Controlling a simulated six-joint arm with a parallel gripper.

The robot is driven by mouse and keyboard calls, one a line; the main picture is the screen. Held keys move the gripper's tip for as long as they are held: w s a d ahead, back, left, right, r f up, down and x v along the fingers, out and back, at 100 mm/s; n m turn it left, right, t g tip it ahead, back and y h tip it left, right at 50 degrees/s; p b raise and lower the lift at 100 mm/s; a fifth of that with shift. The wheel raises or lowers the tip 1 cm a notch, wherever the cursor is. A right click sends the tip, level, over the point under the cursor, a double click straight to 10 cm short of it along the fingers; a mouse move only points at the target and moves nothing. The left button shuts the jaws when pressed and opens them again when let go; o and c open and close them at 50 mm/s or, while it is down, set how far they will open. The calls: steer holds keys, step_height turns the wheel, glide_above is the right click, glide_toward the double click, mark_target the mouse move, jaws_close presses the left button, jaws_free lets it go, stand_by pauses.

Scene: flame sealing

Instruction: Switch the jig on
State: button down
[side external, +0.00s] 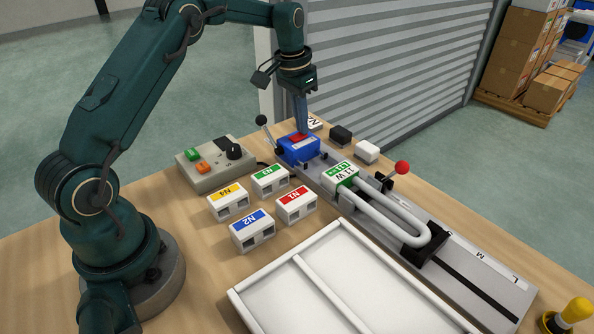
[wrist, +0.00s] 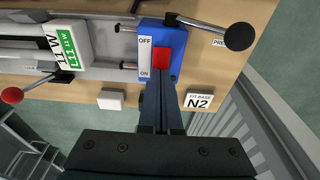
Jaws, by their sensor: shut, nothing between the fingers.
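The jig's blue block (side external: 298,150) stands at the back end of the grey rail. In the wrist view the blue block (wrist: 153,36) carries a red rocker switch (wrist: 162,58) beside a white label, with OFF at its upper end and ON at its lower end. My gripper (side external: 302,130) is shut and empty, pointing down over the switch. In the wrist view my gripper's fingertips (wrist: 167,76) are right at the switch's ON-side end and partly cover it. I cannot tell whether they touch it or which way the rocker is tipped.
A U-shaped lamp (side external: 395,217) with an 11W base lies along the rail (side external: 475,285). Levers with a black knob (side external: 261,119) and a red knob (side external: 402,167) stick up nearby. A control box (side external: 213,165), several numbered bases and a white tray (side external: 300,262) occupy the bench.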

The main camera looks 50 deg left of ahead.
steer(key=shift+f, duration=0.15)
steer(key=shift+r, duration=3.55)
steer(key=s+d+r+m+t, duration=0.1)
steer(key=s+d+r+t, duration=0.2)
steer(key=s+d+r, duration=0.85)
steer(key=s+d+f+n, duration=0.1)
steer(key=s+f, duration=0.8)
steer(key=s, duration=0.3)
steer(key=shift+s+f+t, duration=0.25)
steer(key=shift+s+t, duration=0.05)
steer(key=shift+t, duration=0.1)
